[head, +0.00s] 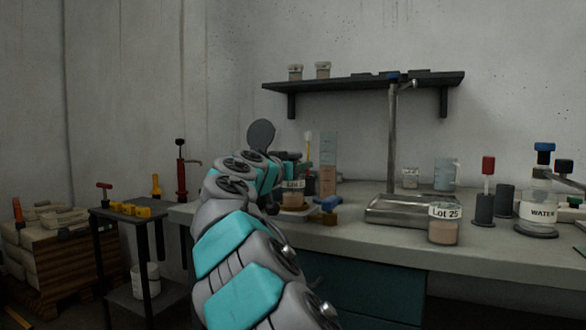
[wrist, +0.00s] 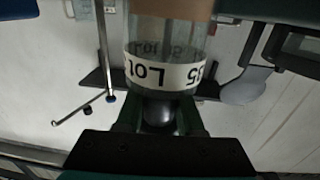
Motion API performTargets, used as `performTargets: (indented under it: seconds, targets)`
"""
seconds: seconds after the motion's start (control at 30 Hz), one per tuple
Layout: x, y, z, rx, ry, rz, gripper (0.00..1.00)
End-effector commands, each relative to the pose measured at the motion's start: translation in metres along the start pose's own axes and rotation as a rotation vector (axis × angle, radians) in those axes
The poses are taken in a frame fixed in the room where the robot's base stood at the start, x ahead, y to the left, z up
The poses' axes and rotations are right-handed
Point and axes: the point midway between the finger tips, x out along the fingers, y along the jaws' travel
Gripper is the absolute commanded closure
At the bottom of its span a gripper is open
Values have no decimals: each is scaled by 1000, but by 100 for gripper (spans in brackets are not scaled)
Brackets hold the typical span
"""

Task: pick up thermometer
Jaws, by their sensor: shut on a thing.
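My gripper (wrist: 160,112) appears shut on a clear jar labelled Lot 35 (wrist: 162,72), with brown contents, between its two dark green fingers in the wrist view. That view is upside down. In the head view the jar (head: 293,186) is upright just right of the end of my arm, low over the bench; I cannot tell whether it touches anything below. My fingers are mostly hidden there. A thin upright stick with a white top and yellow stem (head: 308,148) stands behind the jar. I cannot tell whether it is the thermometer.
On the bench (head: 480,238) stand a Lot 25 jar (head: 444,228), a metal sink tray (head: 385,212) with a tall tap, and a water bottle (head: 540,213). A wall shelf (head: 365,84) is above. A black side table (head: 125,215) is at left.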

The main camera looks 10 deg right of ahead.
Motion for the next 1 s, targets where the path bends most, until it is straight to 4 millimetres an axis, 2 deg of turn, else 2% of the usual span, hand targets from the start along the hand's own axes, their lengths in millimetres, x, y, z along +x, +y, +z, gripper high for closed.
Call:
performTargets:
  seconds: [0.03, 0.13, 0.67, 0.87, 1.0]
  targets:
    - [0, 0, 0, 0, 0, 0, 90]
    - [0, 0, 0, 0, 0, 0, 100]
    - [0, 0, -1, 0, -1, 0, 100]
    - [1, -1, -12, 1, -1, -3, 100]
    - [0, -1, -30, 3, -1, -3, 100]
